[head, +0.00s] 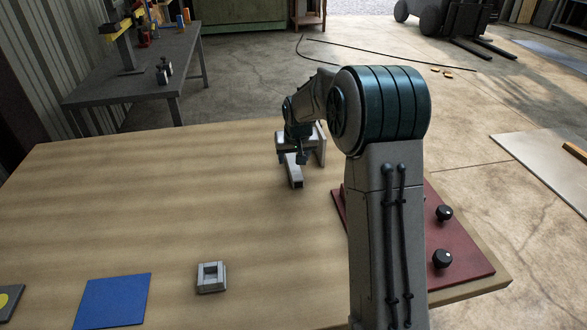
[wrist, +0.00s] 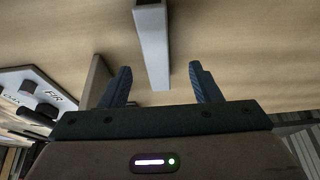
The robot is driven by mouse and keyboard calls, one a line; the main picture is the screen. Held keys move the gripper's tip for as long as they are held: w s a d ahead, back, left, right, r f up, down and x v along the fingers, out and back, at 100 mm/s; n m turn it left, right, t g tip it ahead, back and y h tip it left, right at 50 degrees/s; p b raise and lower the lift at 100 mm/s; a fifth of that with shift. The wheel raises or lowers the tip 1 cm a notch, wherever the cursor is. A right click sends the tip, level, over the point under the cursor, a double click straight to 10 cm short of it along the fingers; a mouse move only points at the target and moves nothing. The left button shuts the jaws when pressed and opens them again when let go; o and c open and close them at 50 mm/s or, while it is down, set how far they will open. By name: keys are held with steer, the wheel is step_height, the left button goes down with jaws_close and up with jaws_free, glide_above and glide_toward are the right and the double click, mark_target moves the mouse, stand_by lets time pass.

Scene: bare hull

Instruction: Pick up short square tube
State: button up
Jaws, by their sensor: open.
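The short square tube, a grey bar with an open square end, lies on the table (head: 150,200) near its far edge; I see the tube in the head view (head: 294,173). In the wrist view the tube (wrist: 153,45) runs down between my two blue-black fingers, with a gap on both sides. My gripper (wrist: 158,70) is open with nothing held. In the head view my gripper (head: 302,155) is at the tube's far part, partly hidden by my arm. I cannot tell its exact height over the tube.
A grey block with a square recess (head: 211,277) and a blue square (head: 112,301) lie at the front. A red board with black knobs (head: 467,252) is right of my arm. A grey upright plate (wrist: 96,82) and a labelled panel (wrist: 32,92) stand beside my gripper.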

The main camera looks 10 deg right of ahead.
mark_target(294, 166)
steer(key=shift+d+x, duration=0.15)
steer(key=shift+x, duration=1.5)
steer(key=shift+d+x, duration=0.1)
steer(key=shift+x, duration=1.55)
steer(key=c, duration=1.1)
